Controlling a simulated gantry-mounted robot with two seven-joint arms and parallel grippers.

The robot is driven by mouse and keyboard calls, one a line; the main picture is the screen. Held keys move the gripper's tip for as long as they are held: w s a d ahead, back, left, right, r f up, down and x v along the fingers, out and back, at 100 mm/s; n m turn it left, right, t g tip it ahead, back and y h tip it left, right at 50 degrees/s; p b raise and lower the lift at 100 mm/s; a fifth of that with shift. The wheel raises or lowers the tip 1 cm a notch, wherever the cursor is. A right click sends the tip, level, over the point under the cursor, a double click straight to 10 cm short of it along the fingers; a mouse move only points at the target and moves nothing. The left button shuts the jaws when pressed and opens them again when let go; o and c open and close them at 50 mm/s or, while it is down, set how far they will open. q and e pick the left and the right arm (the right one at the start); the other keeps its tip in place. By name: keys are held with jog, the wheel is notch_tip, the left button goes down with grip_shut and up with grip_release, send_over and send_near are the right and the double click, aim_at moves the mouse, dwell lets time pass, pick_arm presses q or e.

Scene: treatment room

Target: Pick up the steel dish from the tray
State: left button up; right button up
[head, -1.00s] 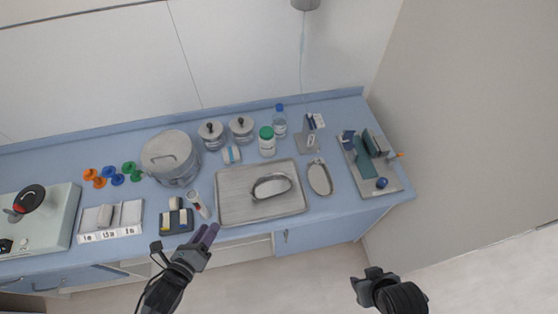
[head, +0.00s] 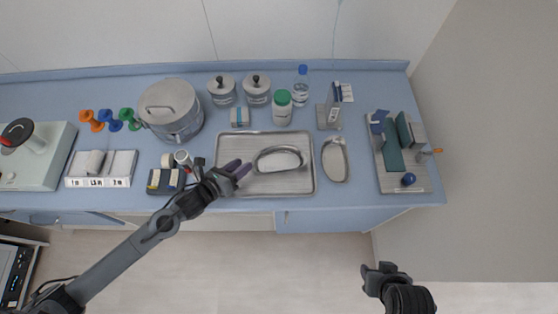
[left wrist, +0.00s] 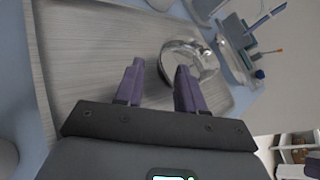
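The steel dish (head: 280,161) is kidney-shaped and lies on the right half of the metal tray (head: 234,143). My left gripper (head: 240,170) is over the tray's left part, just left of the dish. In the left wrist view its purple fingers (left wrist: 159,68) are apart with nothing held between them. The dish (left wrist: 187,47) shows there just beyond the tips, partly hidden by the right-hand finger. I cannot tell whether that finger touches it. My right gripper (head: 377,272) is low in front of the counter, away from the tray, and its fingers are unclear.
A second shallow metal dish (head: 335,160) lies right of the tray. A green-capped jar (head: 282,108), lidded steel pots (head: 257,89) and a large pot (head: 171,111) stand behind. An organizer tray (head: 417,180) is far right.

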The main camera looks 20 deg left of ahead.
aim_at(259, 154)
pick_arm(q)
jog(key=shift+x, duration=3.1)
jog(key=shift+s+d, duration=0.1)
jog(key=shift+d, duration=0.1)
grip_shut()
